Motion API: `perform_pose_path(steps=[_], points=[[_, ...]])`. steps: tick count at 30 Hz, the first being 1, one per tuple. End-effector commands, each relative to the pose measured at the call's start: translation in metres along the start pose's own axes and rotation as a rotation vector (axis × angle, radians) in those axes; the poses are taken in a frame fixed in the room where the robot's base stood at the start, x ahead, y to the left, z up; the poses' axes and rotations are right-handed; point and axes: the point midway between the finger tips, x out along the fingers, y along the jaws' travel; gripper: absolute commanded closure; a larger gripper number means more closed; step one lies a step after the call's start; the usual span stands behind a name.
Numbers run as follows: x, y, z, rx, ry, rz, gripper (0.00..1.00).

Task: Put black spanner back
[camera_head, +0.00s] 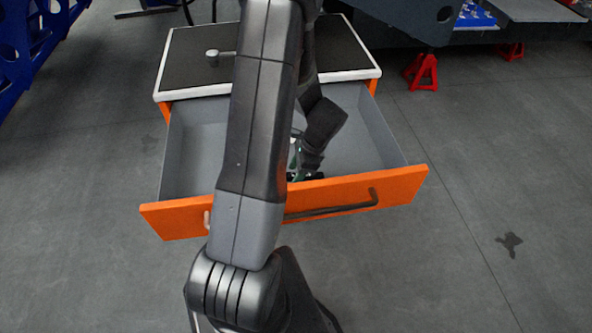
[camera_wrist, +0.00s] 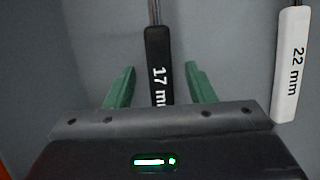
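The black spanner (camera_wrist: 158,65), marked "17 m…", lies in the grey drawer (camera_head: 190,150) with its handle pointing at my gripper in the wrist view. My gripper (camera_wrist: 160,85) is open, with one green finger on each side of the black handle and a visible gap on both sides. In the head view my arm hides most of the gripper (camera_head: 298,160) and the spanner. The lower end of the handle is hidden behind the gripper body.
A white-handled spanner (camera_wrist: 292,65) marked "22 mm" lies to the right of the black one. The open drawer has an orange front (camera_head: 400,187) with a dark handle. The cabinet's dark top (camera_head: 190,60) carries a small metal tool (camera_head: 213,57). Red stands (camera_head: 424,72) stand at right.

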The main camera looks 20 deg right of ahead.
Motion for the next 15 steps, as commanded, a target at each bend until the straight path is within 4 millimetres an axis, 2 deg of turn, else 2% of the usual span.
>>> perform_pose_path(steps=[5,8,15], points=[[-0.003,0.000,0.000,0.000,0.000,-0.001,0.51],[-0.012,-0.001,0.000,0.000,0.000,-0.003,0.51],[-0.058,-0.001,-0.001,-0.001,0.003,-0.007,0.51]])
